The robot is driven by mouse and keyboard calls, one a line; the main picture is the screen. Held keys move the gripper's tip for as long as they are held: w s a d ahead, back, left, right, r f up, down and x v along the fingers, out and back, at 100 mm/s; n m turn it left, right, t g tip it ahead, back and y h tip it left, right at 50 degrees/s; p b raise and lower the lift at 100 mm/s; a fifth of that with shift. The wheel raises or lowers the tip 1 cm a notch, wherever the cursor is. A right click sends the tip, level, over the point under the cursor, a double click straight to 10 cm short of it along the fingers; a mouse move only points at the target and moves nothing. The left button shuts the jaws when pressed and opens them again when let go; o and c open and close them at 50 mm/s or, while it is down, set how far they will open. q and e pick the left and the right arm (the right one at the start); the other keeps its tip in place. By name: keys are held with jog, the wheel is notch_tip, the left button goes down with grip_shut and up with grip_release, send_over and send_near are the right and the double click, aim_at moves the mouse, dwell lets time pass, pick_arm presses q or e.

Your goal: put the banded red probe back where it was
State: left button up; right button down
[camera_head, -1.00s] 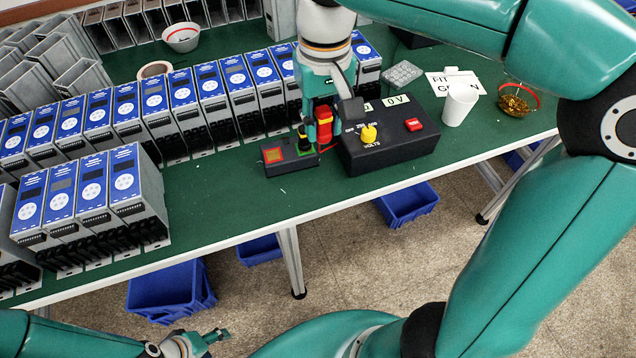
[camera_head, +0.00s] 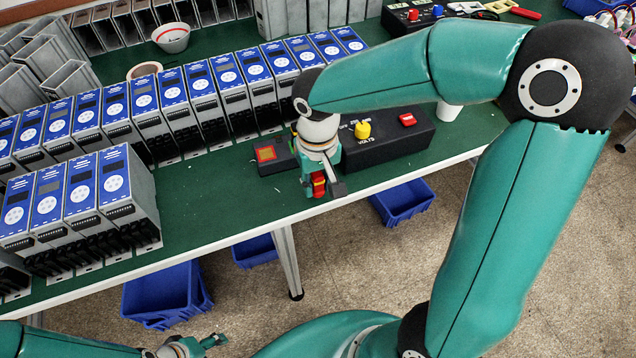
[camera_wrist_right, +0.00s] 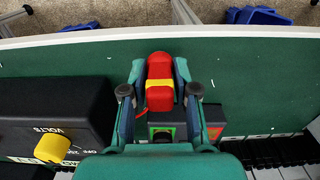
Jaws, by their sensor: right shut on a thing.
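The red probe with a yellow band (camera_wrist_right: 160,95) is between the fingers of my right gripper (camera_wrist_right: 160,100) in the right wrist view. The gripper is shut on it. In the head view the right gripper (camera_head: 318,187) is near the table's front edge, with red of the probe (camera_head: 319,180) showing between its fingers. A small black box with a red-orange square (camera_head: 268,153) lies just left of it. A black box with a yellow knob marked VOLTS (camera_head: 390,145) lies just right. My left gripper (camera_head: 205,346) is low at the bottom, away from the table; its opening is unclear.
Blue-and-grey units (camera_head: 180,105) stand in rows at the back and left of the green table (camera_head: 215,190). A white cup (camera_head: 448,111) is partly hidden behind my right arm. Blue bins (camera_head: 165,290) lie on the floor below. The front strip of table is mostly clear.

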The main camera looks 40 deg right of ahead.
aim_at(318, 174)
jog(key=shift+f, duration=0.55)
jog(key=shift+f, duration=0.1)
jog(key=c, duration=0.9)
grip_release()
notch_tip(318, 174, up, 12)
jog(key=shift+r+p, duration=0.15)
jog(key=shift+p, duration=0.3)
jog(key=shift+s, duration=0.1)
